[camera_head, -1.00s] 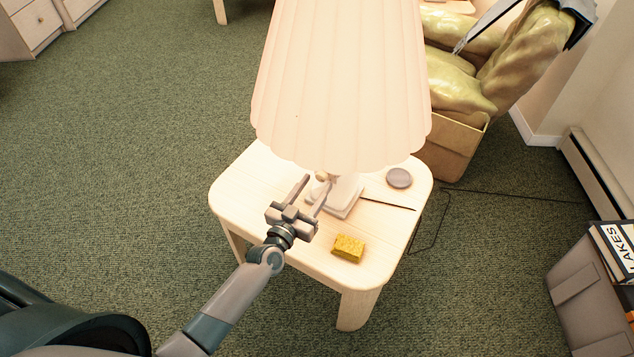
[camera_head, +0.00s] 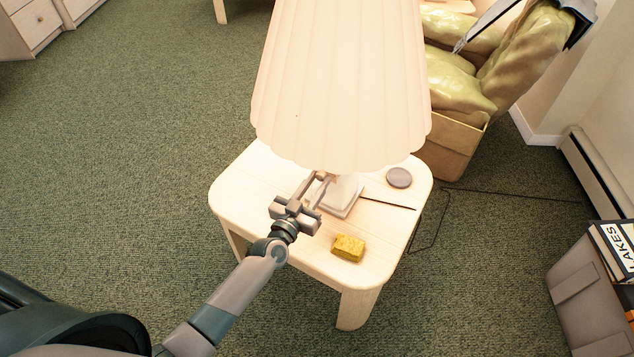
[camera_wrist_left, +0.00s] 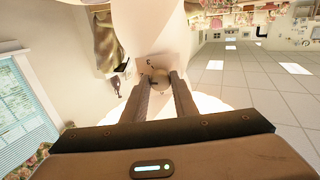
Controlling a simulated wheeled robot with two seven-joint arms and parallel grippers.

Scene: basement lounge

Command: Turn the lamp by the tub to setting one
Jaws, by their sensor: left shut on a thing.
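The lamp has a large pleated cream shade (camera_head: 340,85) and a pale square base (camera_head: 341,201) on a light wooden side table (camera_head: 240,190). A small round beige knob (camera_wrist_left: 160,74) sits on the lamp's body, with small dark marks around it. My left gripper (camera_head: 319,178) reaches under the shade's front edge. Its fingertips (camera_wrist_left: 161,80) are shut on the knob, one finger on each side. The marks are too small to read surely, so the knob's setting cannot be told.
A yellow sponge-like block (camera_head: 348,247) and a grey round disc (camera_head: 399,177) lie on the table. A dark cord (camera_head: 388,203) runs off its right side. An olive-gold armchair (camera_head: 460,85) stands behind. A grey bin (camera_head: 588,290) with books is at right. Green carpet is open at left.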

